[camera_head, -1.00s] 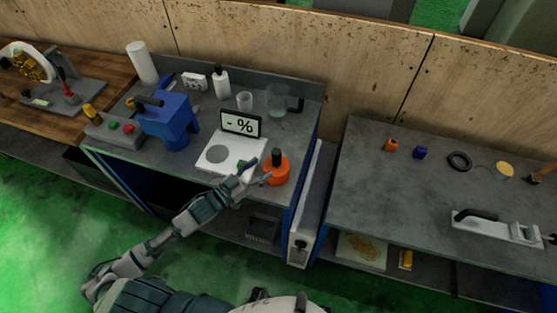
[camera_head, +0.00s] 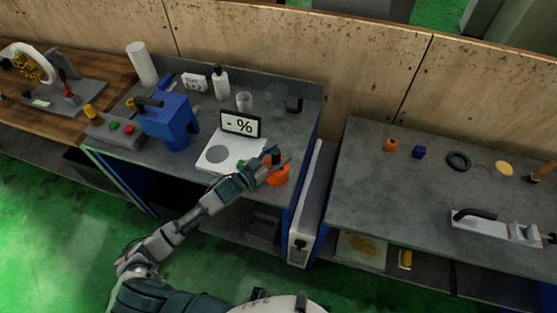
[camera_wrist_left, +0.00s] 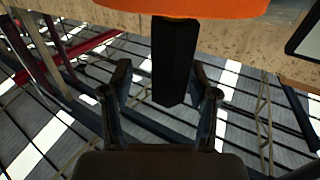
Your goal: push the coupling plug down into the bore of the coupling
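The orange round coupling (camera_head: 278,178) stands at the front right of the grey bench, partly hidden by my left gripper (camera_head: 272,160). The black coupling plug (camera_wrist_left: 175,60) sticks out of the orange coupling (camera_wrist_left: 210,6) in the left wrist view, which looks upside down. My left gripper also shows there (camera_wrist_left: 161,80), with its two fingers spread on either side of the plug's free end. Gaps show between the fingers and the plug. How deep the plug sits in the bore is hidden. My right gripper is not in view.
A white scale (camera_head: 222,165) with a "- %" display (camera_head: 240,124) stands left of the coupling. A blue machine (camera_head: 170,122) is further left. A glass jar (camera_head: 277,100) and white bottle (camera_head: 221,84) stand behind. A gap separates the right-hand bench (camera_head: 390,185).

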